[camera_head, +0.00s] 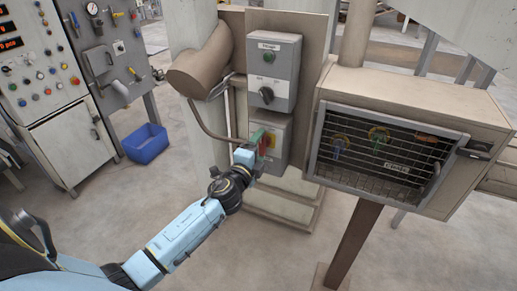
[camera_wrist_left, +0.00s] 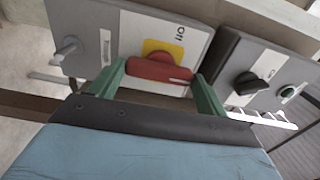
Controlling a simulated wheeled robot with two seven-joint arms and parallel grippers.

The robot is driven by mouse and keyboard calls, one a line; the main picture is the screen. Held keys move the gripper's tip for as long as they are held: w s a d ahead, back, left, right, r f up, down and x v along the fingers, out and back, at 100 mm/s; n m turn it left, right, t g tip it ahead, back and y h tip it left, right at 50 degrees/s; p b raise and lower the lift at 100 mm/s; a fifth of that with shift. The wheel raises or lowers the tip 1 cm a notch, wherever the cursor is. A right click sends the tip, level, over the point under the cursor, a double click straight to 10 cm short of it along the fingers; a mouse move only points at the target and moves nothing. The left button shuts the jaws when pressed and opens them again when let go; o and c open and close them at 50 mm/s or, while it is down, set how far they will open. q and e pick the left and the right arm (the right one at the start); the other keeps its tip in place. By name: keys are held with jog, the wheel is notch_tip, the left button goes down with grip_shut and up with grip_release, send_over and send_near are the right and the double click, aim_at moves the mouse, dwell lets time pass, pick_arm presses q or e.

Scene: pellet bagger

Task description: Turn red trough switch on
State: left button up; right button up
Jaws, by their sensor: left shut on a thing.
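The red trough switch (camera_wrist_left: 157,71) is a red rotary handle on a yellow plate (camera_wrist_left: 162,48), on the white face of a grey box. In the wrist view the handle lies nearly level across the picture, with a short printed word beside the plate. My left gripper (camera_wrist_left: 158,76) has green fingers, one at each end of the handle, and is shut on it. In the head view my left gripper (camera_head: 257,138) is at the lower grey box (camera_head: 276,150) and hides most of the switch. My right gripper is not in view.
Directly above is a grey control box (camera_head: 273,72) with a black knob (camera_head: 266,94) and a green button. A caged cabinet (camera_head: 385,150) stands to the right. A pipe and hose run on the left. A blue bin (camera_head: 146,143) sits on the floor, which is clear at front.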

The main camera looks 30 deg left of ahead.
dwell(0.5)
pick_arm(q)
jog(key=o, duration=1)
jog(key=shift+s+d+b, duration=0.2)
jog(key=shift+s+d, duration=0.1)
jog(key=shift+s, duration=1.9)
jog(key=shift+s+d+b, duration=0.2)
jog(key=shift+s+d, duration=0.15)
jog(key=shift+s, duration=1.85)
jog(key=shift+s+d+b, duration=0.2)
jog(key=shift+s+d, duration=0.1)
jog(key=shift+s, duration=1.9)
